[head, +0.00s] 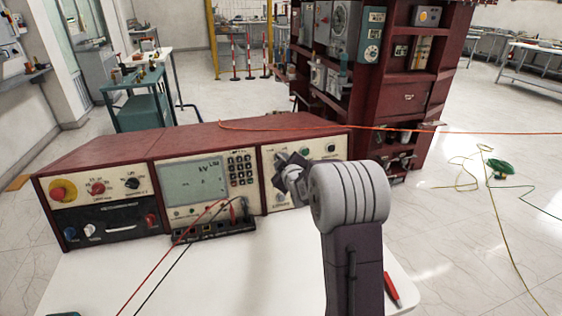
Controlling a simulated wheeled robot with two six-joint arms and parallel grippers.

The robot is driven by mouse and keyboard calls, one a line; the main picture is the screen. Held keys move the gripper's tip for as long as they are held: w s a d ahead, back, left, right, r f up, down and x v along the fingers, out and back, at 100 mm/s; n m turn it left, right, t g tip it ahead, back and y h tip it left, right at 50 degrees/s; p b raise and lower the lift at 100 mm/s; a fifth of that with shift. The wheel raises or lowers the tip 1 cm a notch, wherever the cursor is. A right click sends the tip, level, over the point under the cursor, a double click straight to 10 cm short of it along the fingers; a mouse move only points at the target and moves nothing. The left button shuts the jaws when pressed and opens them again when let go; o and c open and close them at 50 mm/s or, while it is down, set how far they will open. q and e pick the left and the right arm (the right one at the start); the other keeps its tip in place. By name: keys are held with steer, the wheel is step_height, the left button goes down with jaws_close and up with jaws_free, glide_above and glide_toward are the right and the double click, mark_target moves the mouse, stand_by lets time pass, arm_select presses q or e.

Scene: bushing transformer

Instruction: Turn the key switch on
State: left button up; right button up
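The red control console (225,140) stands on the white table (90,280), with cream front panels. My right gripper (283,165) is at the console's right panel (330,152), in front of its left part. The gripper is small and dark here, and its wrist partly covers it, so I cannot tell whether its fingers are open or shut. I cannot make out the key switch; the gripper and wrist hide part of this panel. My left gripper is not in view.
The middle panel has a grey display (195,182) and a keypad (241,168). A red emergency button (58,192) is at the left. Red and black leads run across the table front. A red screwdriver-like tool (391,289) lies at right.

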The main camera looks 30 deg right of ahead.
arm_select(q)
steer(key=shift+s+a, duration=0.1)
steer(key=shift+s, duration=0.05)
arm_select(e)
steer(key=shift+w, duration=0.45)
steer(key=shift+d+f, duration=0.1)
jaws_close()
